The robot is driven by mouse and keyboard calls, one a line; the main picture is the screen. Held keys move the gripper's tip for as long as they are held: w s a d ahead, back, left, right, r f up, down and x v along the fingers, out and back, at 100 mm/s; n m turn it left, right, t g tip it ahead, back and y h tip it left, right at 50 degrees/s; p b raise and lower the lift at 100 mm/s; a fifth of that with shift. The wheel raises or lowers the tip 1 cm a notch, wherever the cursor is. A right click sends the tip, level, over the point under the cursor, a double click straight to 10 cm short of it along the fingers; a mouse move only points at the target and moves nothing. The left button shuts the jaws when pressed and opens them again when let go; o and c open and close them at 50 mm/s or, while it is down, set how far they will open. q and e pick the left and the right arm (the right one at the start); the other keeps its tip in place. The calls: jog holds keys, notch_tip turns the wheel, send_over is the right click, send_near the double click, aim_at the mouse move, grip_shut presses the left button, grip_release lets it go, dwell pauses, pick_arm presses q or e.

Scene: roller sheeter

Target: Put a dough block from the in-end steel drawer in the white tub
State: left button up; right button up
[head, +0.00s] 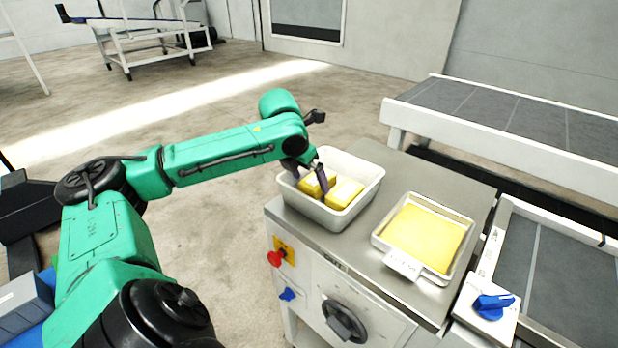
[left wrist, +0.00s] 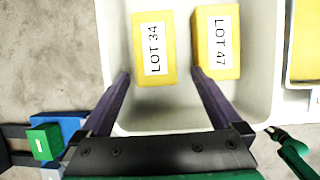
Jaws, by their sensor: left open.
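The white tub (head: 363,200) stands on the steel top of the machine in the head view; its pale rim also shows in the left wrist view (left wrist: 262,100). Two yellow dough blocks lie in it, side by side: one marked LOT 34 (left wrist: 154,50) and one marked LOT 47 (left wrist: 217,42). My left gripper (head: 306,173) is open, pointing down into the tub. In the left wrist view its fingers (left wrist: 161,76) lie either side of the LOT 34 block, the right one in the gap between blocks; contact cannot be told. I cannot make out a steel drawer. My right gripper is not in view.
A shallow tray (head: 459,273) with a flat yellow slab (head: 424,238) sits right of the tub. A conveyor (head: 500,108) runs behind, and another belt (head: 565,275) lies at right. The machine front has a red knob (head: 275,259) and a black handwheel (head: 343,320).

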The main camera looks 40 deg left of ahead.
pick_arm(q)
jog(key=v, duration=1.4)
jog(key=shift+r, duration=0.25)
jog(key=shift+s+a, duration=0.1)
